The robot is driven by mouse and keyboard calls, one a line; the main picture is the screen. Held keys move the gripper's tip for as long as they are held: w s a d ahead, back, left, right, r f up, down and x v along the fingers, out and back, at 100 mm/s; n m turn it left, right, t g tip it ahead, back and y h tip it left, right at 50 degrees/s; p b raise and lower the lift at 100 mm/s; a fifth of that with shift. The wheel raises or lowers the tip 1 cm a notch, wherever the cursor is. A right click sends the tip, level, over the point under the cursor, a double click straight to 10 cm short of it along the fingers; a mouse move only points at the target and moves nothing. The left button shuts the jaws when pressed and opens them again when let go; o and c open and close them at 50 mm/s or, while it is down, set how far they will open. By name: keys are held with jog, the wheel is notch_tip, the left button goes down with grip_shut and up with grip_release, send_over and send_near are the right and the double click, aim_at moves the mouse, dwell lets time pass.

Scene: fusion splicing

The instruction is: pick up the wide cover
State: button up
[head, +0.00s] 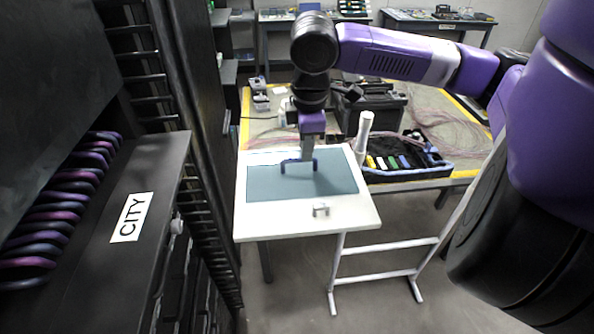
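My gripper (299,168) points down over the blue-grey mat (265,188) on the small white table. Its two purple fingers are spread apart, and I see nothing between them. A small light-grey, bracket-shaped piece (321,209) lies on the white tabletop in front of the mat, a little right of and nearer than the gripper. It is the only loose piece I see on this table. It is too small in view to tell surely that it is the wide cover. The gripper is apart from it.
The white table (350,214) is otherwise bare. Behind it, a workbench holds a white cylinder (364,130), a black case (372,108) and a blue-edged tray (405,172) of colored items.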

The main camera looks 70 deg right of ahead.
aim_at(299, 166)
jog(key=shift+w+d+f+p, duration=0.1)
jog(key=shift+d+f+p, duration=0.15)
jog(key=shift+f, duration=0.65)
jog(key=shift+w+d+f+p, duration=0.1)
jog(key=shift+d+f+p, duration=0.1)
jog(key=shift+f, duration=0.7)
jog(key=shift+d+f+p, duration=0.2)
jog(key=shift+d+f, duration=0.05)
jog(key=shift+f, duration=0.65)
grip_shut()
